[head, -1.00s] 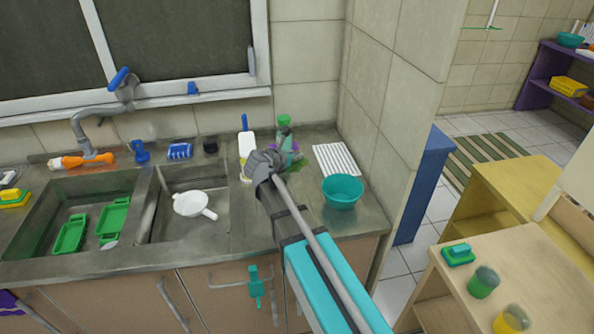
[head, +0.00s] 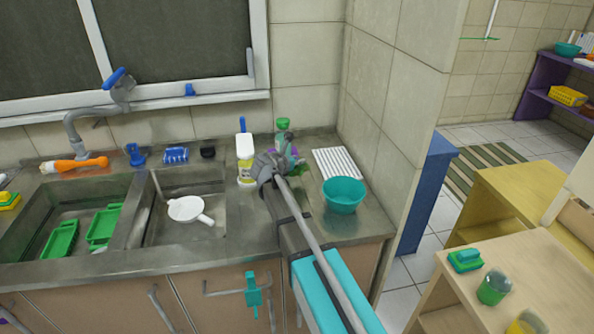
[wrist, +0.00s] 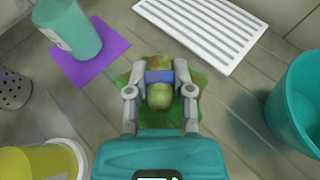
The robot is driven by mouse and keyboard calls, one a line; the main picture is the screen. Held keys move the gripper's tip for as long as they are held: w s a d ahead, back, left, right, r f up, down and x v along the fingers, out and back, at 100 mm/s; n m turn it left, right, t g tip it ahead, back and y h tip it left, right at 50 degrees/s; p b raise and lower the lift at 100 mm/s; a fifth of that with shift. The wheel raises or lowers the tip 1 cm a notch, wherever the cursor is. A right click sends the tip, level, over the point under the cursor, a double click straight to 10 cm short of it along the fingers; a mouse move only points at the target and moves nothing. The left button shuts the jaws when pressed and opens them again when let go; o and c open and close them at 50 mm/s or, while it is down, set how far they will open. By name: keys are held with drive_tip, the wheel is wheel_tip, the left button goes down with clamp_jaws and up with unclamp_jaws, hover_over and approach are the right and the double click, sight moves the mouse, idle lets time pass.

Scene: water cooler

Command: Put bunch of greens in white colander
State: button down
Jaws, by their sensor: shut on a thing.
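My gripper (wrist: 159,95) is shut on the bunch of greens (wrist: 160,118), which has a blue band around it, in the middle of the wrist view. Leafy green edges spread out below the fingers, over the counter. In the head view my gripper (head: 277,162) is at the back of the counter, and the greens (head: 300,167) are mostly hidden behind it. The white colander (head: 187,209), round with a handle, sits in the right sink basin, to the left of my gripper.
A teal bowl (head: 343,194) and a white ribbed rack (head: 337,162) are right of my gripper. A green-capped bottle (head: 283,135) on a purple cloth (wrist: 92,62) and a white-and-yellow bottle (head: 245,158) stand close by. Green trays (head: 61,240) lie in the left basin (head: 27,228).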

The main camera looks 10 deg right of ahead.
sight(297, 168)
drive_tip(key=shift+w+d+f+b, duration=0.15)
drive_tip(key=shift+w+f+b, duration=0.25)
drive_tip(key=shift+f+b, duration=1.6)
drive_tip(key=shift+b, duration=0.05)
drive_tip(key=shift+f, duration=0.1)
drive_tip(key=shift+c, duration=2.4)
unclamp_jaws()
drive_tip(key=shift+s+r, duration=0.15)
drive_tip(key=shift+r, duration=0.1)
drive_tip(key=p+v, duration=0.4)
drive_tip(key=v, duration=0.6)
drive_tip(key=shift+s+a+r, duration=0.15)
drive_tip(key=shift+a, duration=0.05)
drive_tip(key=shift+s+a+r+p, duration=0.15)
drive_tip(key=shift+s+a+p, duration=0.2)
drive_tip(key=shift+a, duration=0.1)
